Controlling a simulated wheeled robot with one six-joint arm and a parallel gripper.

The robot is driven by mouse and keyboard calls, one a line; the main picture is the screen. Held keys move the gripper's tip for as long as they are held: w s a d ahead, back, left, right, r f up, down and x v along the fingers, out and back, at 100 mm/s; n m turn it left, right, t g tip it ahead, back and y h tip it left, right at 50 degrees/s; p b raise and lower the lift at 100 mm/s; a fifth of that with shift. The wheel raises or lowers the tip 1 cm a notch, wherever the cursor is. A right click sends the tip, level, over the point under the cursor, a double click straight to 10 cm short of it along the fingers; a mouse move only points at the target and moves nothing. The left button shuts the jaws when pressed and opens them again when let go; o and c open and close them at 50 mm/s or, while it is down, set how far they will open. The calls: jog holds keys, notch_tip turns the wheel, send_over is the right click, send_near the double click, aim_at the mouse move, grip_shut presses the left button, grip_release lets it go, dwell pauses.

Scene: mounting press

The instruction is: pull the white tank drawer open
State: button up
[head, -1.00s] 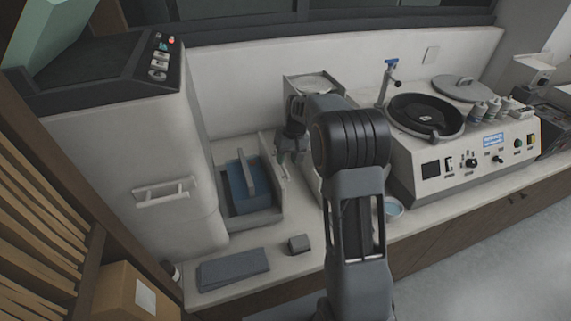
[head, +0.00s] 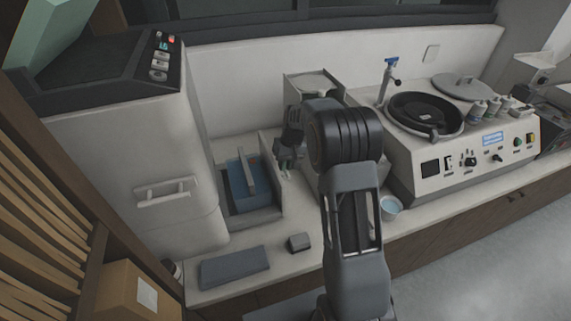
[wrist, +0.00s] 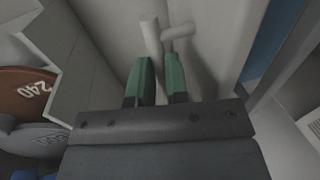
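The white tank drawer front (wrist: 212,50) appears in the wrist view as a pale face with a white bar handle (wrist: 151,35) on a short post. In the head view, my arm hides most of this drawer, to the right of the blue basin (head: 238,188). My gripper (wrist: 160,62) has two green fingers standing apart with a gap between them. The handle lies at and just beyond the fingertips; I cannot tell whether they touch it. In the head view my gripper (head: 287,160) points down beside the basin's right edge.
A white cabinet (head: 120,150) with a bar handle stands at left. A grey cloth (head: 234,266) and small dark block (head: 299,242) lie on the counter front. A cup (head: 390,208) and polishing machine (head: 465,160) are at right. Discs (wrist: 25,95) show in the wrist view.

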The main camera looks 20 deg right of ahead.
grip_shut()
jog(key=d, duration=0.4)
jog(key=shift+d, duration=0.1)
jog(key=o, duration=0.6)
grip_release()
jog(key=d+r, duration=0.1)
jog(key=r, duration=0.3)
jog(key=r+b, duration=0.1)
jog(key=r, duration=0.4)
jog(key=d+r, duration=0.1)
jog(key=r, duration=0.3)
jog(key=shift+d+r+b, duration=0.3)
jog(key=shift+b, duration=0.05)
jog(key=shift+w, duration=0.1)
